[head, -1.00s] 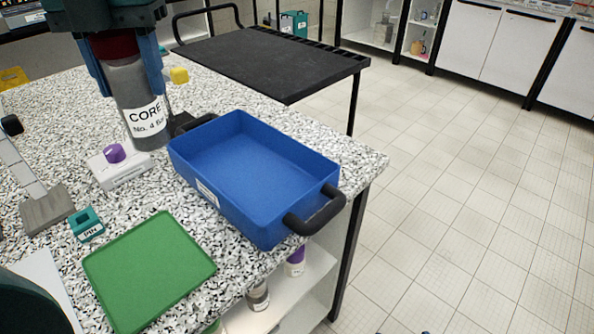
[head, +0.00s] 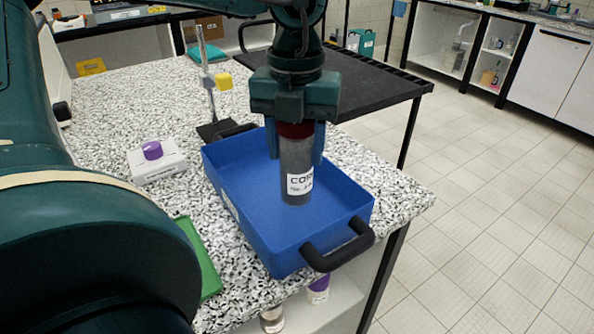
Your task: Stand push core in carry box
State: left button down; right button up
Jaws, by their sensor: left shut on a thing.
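The push core (head: 297,170) is a grey cylinder with a red top and a white label reading CORE. My left gripper (head: 298,140) is shut on its red top and holds it upright. The carry box (head: 337,233) is a blue open tray with black handles at both ends, on the speckled bench. The core's lower end is inside the box outline; I cannot tell whether it touches the floor of the box. The rest of the box looks empty. My right gripper is not in view.
A white block with a purple knob (head: 153,150) stands left of the box. A green mat (head: 203,262) is partly hidden by my arm. A thin metal stand (head: 207,100) and a black platform (head: 375,85) are behind. The bench edge runs close right of the box.

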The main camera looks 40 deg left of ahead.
aim_at(297, 167)
pick_arm(q)
jog(key=shift+f, duration=2.2)
jog(key=shift+f+b, duration=0.2)
jog(key=shift+b, duration=0.15)
jog(key=c, duration=0.7)
grip_release()
jog(key=shift+o, duration=0.2)
jog(key=shift+r, duration=0.1)
jog(key=shift+r+p, duration=0.25)
jog(key=shift+p, duration=0.25)
notch_tip(297, 167, up, 12)
jog(key=shift+f, duration=0.15)
jog(key=shift+d, duration=0.1)
